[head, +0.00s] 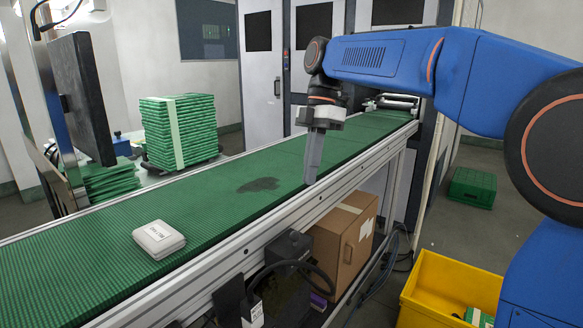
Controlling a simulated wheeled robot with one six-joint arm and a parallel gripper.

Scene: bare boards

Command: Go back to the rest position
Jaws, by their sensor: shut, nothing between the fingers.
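My gripper (313,158) points downward above the near edge of the green conveyor belt (110,238), right of the picture's middle. Its fingers are shut with nothing between them. My blue arm reaches in from the right. A small white case (159,239) lies on the belt at the lower left, well apart from my gripper. A dark patch shows on the belt left of the gripper.
A black monitor (82,98) stands on the left. Stacked green boards (178,132) are behind the belt. A cardboard box (343,238) sits under the belt. A yellow bin (448,287) stands at lower right, and a green crate (472,188) lies on the floor.

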